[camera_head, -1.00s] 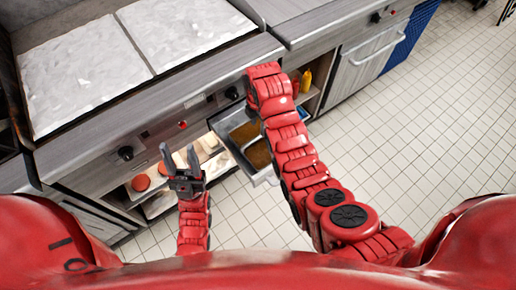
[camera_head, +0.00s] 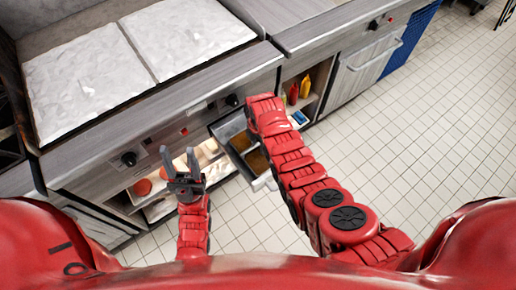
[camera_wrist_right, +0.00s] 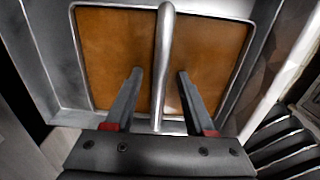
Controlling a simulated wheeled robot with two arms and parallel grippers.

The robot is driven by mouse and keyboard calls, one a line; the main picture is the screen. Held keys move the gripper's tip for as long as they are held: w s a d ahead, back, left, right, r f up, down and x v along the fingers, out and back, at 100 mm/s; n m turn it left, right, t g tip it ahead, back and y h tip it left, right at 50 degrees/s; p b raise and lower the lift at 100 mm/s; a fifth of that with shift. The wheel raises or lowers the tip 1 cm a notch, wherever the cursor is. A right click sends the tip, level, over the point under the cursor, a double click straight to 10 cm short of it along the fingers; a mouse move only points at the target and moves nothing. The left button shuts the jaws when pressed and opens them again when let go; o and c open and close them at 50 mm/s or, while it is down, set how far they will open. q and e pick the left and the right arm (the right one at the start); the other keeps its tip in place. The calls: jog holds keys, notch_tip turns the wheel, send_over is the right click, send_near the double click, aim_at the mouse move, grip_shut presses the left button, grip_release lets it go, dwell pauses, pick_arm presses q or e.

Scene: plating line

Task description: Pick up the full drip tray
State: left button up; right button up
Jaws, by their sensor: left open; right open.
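The drip tray (camera_head: 233,126) is a metal pan of brown liquid with a bar across its middle. It juts out from under the griddle and is partly hidden behind my right arm. In the right wrist view the tray (camera_wrist_right: 87,109) fills the upper middle, and its bar (camera_wrist_right: 164,45) runs between the two fingers of my right gripper (camera_wrist_right: 160,73). That gripper is open, with a gap visible on both sides of the bar. My left gripper (camera_head: 178,152) is open and empty, left of the tray in the head view.
The griddle (camera_head: 90,80) with two pale plates is above the tray. A shelf (camera_head: 145,205) with food items lies below it at left. Bottles (camera_head: 304,86) stand on a shelf to the right of my right arm. The tiled floor (camera_head: 400,160) at right is clear.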

jog(key=shift+c, duration=0.3)
grip_shut()
dwell(1.1)
